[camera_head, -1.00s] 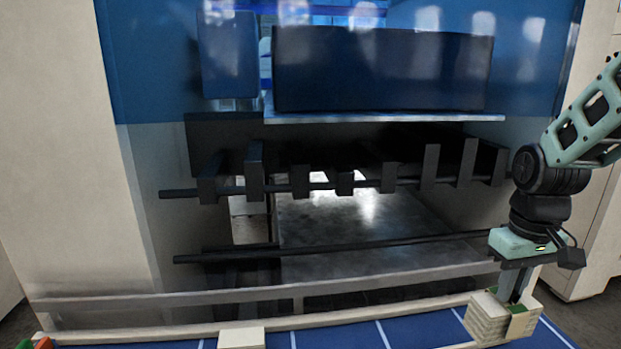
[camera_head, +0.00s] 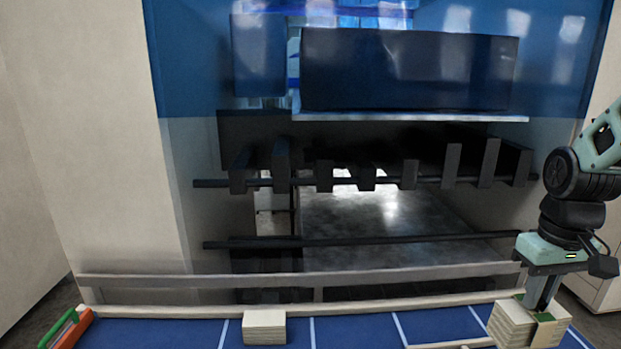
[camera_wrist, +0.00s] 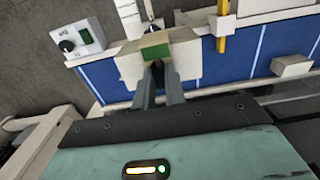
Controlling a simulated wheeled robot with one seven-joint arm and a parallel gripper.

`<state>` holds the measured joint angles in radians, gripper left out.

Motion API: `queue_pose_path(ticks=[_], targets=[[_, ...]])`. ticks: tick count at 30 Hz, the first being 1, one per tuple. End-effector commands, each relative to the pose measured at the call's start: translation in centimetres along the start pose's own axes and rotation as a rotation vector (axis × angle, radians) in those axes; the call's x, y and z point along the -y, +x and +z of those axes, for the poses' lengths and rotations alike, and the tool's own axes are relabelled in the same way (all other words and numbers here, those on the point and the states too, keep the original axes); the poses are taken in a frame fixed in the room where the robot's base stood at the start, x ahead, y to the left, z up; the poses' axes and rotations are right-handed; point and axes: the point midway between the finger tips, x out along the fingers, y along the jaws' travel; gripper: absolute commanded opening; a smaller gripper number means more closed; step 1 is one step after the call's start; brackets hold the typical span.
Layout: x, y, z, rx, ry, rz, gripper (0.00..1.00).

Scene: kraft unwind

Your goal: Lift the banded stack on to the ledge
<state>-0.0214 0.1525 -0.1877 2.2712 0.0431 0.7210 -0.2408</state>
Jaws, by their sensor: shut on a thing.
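The banded stack (camera_head: 515,326) is a block of pale layered sheets with a tan band and a green patch on top. It is at the lower right of the head view and also shows in the wrist view (camera_wrist: 185,60). My gripper (camera_head: 545,296) points down and is shut on the stack; its fingers also show in the wrist view (camera_wrist: 160,85). I cannot tell whether the stack touches the blue surface below it. Which edge is the ledge is not clear; a pale strip (camera_head: 380,303) runs along the back of the blue surface.
The blue surface (camera_head: 350,333) has white lines. A pale block (camera_head: 264,327) stands on it, and an orange and green tool (camera_head: 68,328) lies at the left. A grey rail (camera_head: 300,281) crosses before the dark machine. A control box (camera_wrist: 82,40) shows in the wrist view.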

Motion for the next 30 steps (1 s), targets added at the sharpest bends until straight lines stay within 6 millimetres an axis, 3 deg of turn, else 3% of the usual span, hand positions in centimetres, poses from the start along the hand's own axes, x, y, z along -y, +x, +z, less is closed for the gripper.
queue_pose_path(ticks=[18,30], targets=[[0.0,0.0,4.9,-0.001,0.001,0.0,0.0],[0.1,0.0,5.1,-0.001,-0.001,0.0,0.0]])
